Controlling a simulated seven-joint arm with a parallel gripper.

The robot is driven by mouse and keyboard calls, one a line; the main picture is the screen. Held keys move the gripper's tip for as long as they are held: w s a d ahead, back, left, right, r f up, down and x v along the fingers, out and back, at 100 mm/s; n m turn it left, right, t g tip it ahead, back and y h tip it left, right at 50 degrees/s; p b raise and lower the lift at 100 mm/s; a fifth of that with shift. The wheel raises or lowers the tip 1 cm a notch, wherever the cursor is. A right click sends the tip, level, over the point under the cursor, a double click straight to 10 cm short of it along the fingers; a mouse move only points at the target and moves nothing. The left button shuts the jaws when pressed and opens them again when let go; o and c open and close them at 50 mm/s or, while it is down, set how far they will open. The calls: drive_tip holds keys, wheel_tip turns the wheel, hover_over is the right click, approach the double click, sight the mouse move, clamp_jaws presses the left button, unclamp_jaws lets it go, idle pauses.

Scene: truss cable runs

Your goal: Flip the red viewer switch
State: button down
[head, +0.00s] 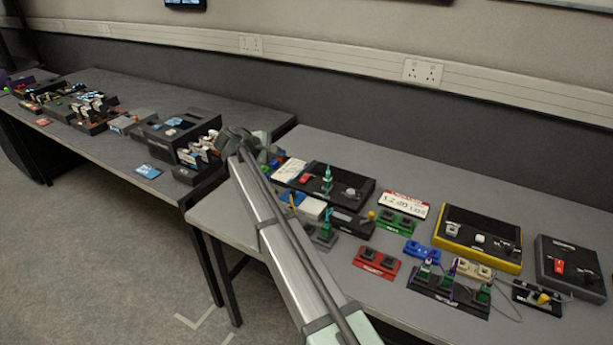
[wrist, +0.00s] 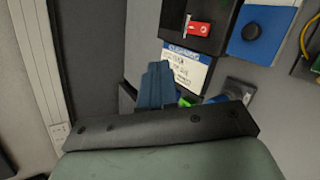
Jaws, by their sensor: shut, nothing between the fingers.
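A red switch (head: 305,178) sits on the left part of a black box (head: 345,187) on the near table in the head view. A red piece with a pale metal end (wrist: 198,27) shows on a black box at the top of the wrist view; I cannot tell if it is the same switch. Another red switch (head: 559,267) is on the dark grey box at the far right. I cannot read which is the viewer switch. My gripper (wrist: 155,82) shows blue fingers close together, shut and empty, left of and apart from the red piece. In the head view the fingers are not clear.
A yellow-edged box (head: 478,240), a red block (head: 376,262) and a green block (head: 402,222) crowd the table (head: 330,146). Its back strip is clear.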

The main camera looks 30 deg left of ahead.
drive_tip(key=n+h, duration=0.1)
hover_over(304, 178)
drive_tip(key=s, duration=0.2)
drive_tip(key=shift+w+r, duration=0.1)
drive_tip(key=shift+r, duration=0.2)
drive_tip(key=shift+a+f, duration=0.1)
drive_tip(key=shift+w+f, duration=0.3)
drive_tip(key=shift+f, duration=1.1)
drive_tip(key=shift+w+f, duration=0.25)
drive_tip(key=shift+f, duration=1.2)
drive_tip(key=shift+w+f, duration=0.3)
drive_tip(key=shift+f, duration=1.1)
drive_tip(key=shift+w+f, duration=0.15)
drive_tip(key=shift+f, duration=0.65)
drive_tip(key=shift+r, duration=0.2)
drive_tip(key=shift+r, duration=0.65)
drive_tip(key=shift+s+r, duration=0.1)
drive_tip(key=shift+s, duration=0.1)
drive_tip(key=shift+s+r, duration=0.25)
drive_tip(key=shift+r, duration=0.95)
drive_tip(key=shift+s+r, duration=0.2)
drive_tip(key=shift+r, duration=0.95)
